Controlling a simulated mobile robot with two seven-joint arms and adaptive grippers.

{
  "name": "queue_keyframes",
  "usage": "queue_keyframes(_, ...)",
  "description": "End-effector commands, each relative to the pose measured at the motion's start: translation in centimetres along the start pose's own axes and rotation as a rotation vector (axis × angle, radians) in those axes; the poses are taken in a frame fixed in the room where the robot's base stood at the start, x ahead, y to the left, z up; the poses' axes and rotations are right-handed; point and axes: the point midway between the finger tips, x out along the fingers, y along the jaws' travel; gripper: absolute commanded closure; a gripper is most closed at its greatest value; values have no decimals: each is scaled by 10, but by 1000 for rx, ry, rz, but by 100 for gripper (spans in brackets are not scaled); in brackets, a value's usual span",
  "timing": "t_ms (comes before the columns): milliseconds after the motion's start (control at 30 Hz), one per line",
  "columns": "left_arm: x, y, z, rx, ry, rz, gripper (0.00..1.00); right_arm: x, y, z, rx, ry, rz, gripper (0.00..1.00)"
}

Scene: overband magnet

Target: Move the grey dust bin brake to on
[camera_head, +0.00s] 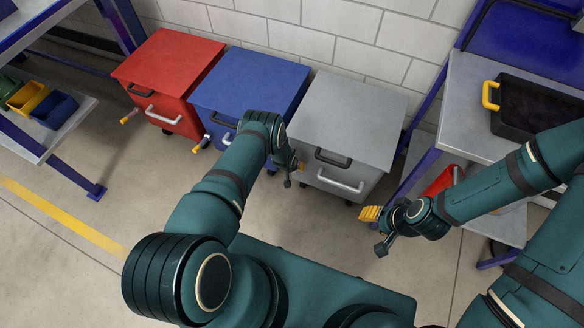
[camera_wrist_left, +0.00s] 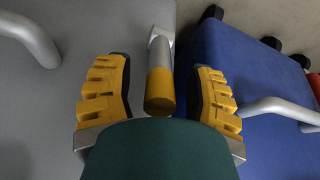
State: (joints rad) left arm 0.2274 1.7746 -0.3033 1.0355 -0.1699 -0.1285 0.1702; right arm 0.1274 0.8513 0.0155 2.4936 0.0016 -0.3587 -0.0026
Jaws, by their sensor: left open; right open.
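The grey dust bin (camera_head: 350,115) stands against the wall, at the right end of the row of bins. Its brake lever (camera_wrist_left: 160,76), a grey bar with a yellow end, shows in the left wrist view on the bin's side towards the blue bin. My left gripper (camera_wrist_left: 163,92) is open, with a ribbed yellow finger on each side of the lever; I cannot tell whether either touches it. In the head view my left gripper (camera_head: 295,174) is at the grey bin's lower left front corner, and the lever is hidden there. My right gripper (camera_head: 374,231) is open and empty, in front right of the bin.
The blue bin (camera_head: 250,85) stands close left of the grey one, then the red bin (camera_head: 170,65); both have yellow-tipped levers. A workbench (camera_head: 462,95) with a black tray (camera_head: 535,112) is at the right. The floor in front of the bins is clear.

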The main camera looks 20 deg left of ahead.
Motion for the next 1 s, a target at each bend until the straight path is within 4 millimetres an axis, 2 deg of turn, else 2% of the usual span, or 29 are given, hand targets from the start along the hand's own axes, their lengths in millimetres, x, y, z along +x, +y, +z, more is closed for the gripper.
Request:
queue_keyframes(333,3,0,0,0,0,0,45,1,0,0,0,1,0,53)
queue_keyframes(367,3,0,0,0,0,0,50,1,0,0,0,1,0,53)
queue_keyframes(500,3,0,0,0,0,0,99,1,0,0,0,1,0,53)
queue_keyframes(1000,2,0,2,0,33,7,100,0,0,0,0,1,0,53)
